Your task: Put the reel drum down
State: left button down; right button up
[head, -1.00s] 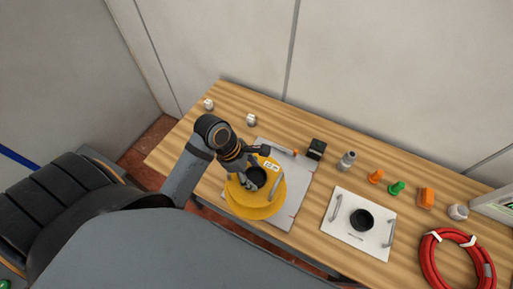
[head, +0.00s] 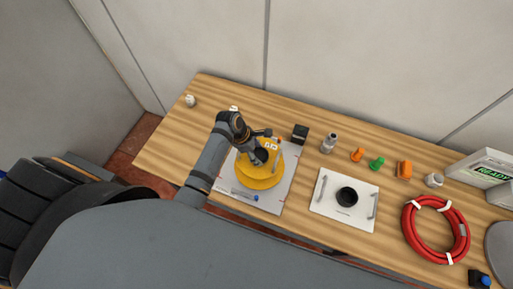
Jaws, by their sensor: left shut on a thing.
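The yellow reel drum (head: 262,177) is over the pale grey plate (head: 228,179) on the wooden table, left of the middle of the head view. It has a dark round hub, a small white label and a grey handle. I cannot tell whether its underside touches the plate. My left gripper (head: 259,155) is at the drum's hub and shut on the drum. The fingertips are partly hidden by the wrist and the hub. My right gripper is not in view.
A white plate (head: 327,208) with two handles and a black cup (head: 347,196) lies to the right. Behind are a black block (head: 300,134), a grey bottle (head: 328,143) and orange and green parts. A red hose coil (head: 408,222) lies at right. Bare wood (head: 180,140) shows at left.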

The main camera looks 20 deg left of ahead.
pick_arm(q)
jog(key=shift+w+f, duration=0.15)
jog(key=shift+f, duration=0.2)
jog(key=c, duration=0.7)
grip_release()
jog(key=shift+f, duration=0.2)
jog(key=o, duration=0.4)
jog(key=b+v, duration=0.2)
jog(key=v, duration=1)
jog(key=shift+r, duration=0.15)
